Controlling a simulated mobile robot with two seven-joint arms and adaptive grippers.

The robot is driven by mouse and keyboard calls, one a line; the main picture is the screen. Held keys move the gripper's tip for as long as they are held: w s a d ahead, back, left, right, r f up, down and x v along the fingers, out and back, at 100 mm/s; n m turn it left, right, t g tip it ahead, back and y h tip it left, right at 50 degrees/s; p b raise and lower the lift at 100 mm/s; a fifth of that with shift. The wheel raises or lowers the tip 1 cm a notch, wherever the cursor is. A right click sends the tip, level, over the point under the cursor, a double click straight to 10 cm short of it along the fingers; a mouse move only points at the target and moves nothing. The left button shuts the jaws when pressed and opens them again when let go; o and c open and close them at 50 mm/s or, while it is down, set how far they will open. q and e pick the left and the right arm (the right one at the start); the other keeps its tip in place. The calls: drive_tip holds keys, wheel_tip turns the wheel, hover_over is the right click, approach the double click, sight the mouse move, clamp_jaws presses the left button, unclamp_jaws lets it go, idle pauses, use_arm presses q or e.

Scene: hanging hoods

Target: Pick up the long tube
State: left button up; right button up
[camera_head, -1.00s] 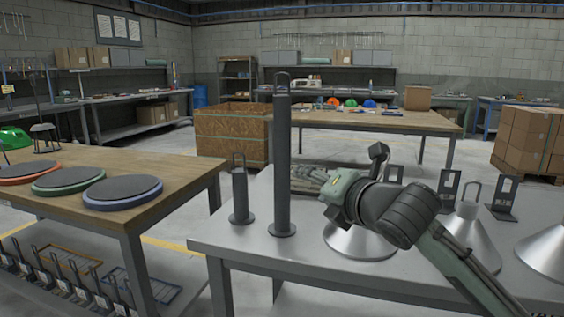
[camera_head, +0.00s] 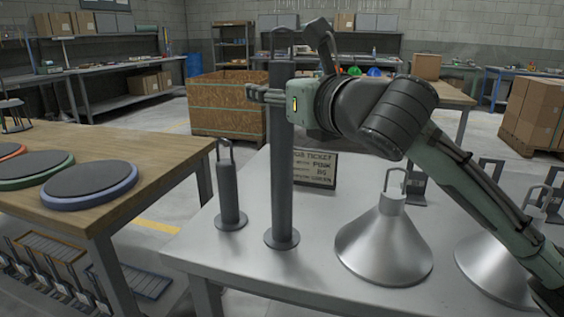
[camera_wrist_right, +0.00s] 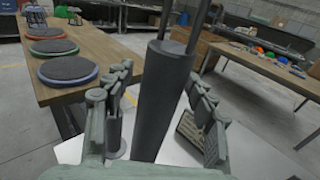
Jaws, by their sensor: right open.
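The long tube (camera_head: 282,165) is a tall dark grey cylinder with a loop on top and a round foot. It stands upright on the grey metal table (camera_head: 325,275). My right gripper (camera_head: 262,95) is at its upper part, with a finger reaching past it to the left. In the right wrist view the long tube (camera_wrist_right: 162,105) stands between the two spread fingers of the right gripper (camera_wrist_right: 160,88), with gaps visible on both sides. The fingers are open. My left gripper is not in view.
A short tube (camera_head: 229,195) stands close left of the long tube. A metal cone hood (camera_head: 383,245) stands to the right, and a small sign (camera_head: 316,168) behind. A wooden table (camera_head: 110,215) with round discs is at left.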

drive_tip(key=shift+x, duration=1.25)
clamp_jaws()
